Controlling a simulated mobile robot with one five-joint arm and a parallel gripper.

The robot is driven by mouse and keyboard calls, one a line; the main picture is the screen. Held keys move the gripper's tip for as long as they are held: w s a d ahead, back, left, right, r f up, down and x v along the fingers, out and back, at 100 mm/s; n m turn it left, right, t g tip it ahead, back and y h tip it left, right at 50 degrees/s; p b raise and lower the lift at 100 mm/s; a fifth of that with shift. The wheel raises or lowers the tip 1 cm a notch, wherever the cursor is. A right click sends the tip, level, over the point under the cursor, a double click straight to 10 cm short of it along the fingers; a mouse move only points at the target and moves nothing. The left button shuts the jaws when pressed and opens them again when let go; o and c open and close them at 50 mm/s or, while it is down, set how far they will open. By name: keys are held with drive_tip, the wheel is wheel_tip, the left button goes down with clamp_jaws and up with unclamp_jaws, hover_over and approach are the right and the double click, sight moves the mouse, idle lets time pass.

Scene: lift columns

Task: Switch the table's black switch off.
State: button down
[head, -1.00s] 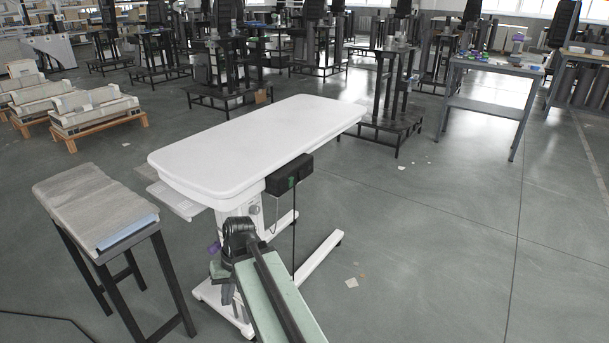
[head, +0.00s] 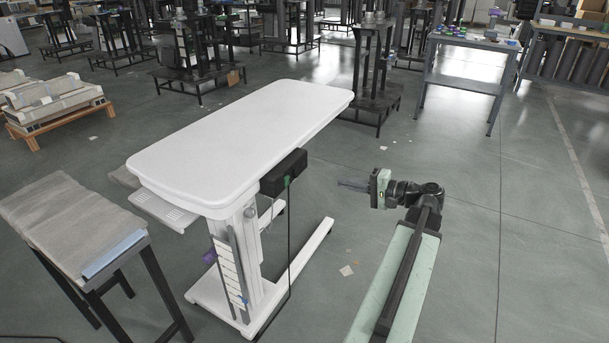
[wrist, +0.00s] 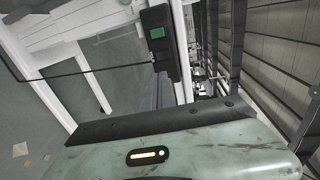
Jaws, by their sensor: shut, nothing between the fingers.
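The white lift table (head: 240,130) stands left of centre in the head view.
A grey-topped stand (head: 70,220) is at left. The table's white foot (head: 310,255) reaches out over the floor below the box. A grey workbench (head: 465,85) and black racks stand behind. The floor right of the table is open.

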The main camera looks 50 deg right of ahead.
sight(298, 174)
drive_tip(key=b+x, duration=0.2)
drive_tip(key=x, duration=1.2)
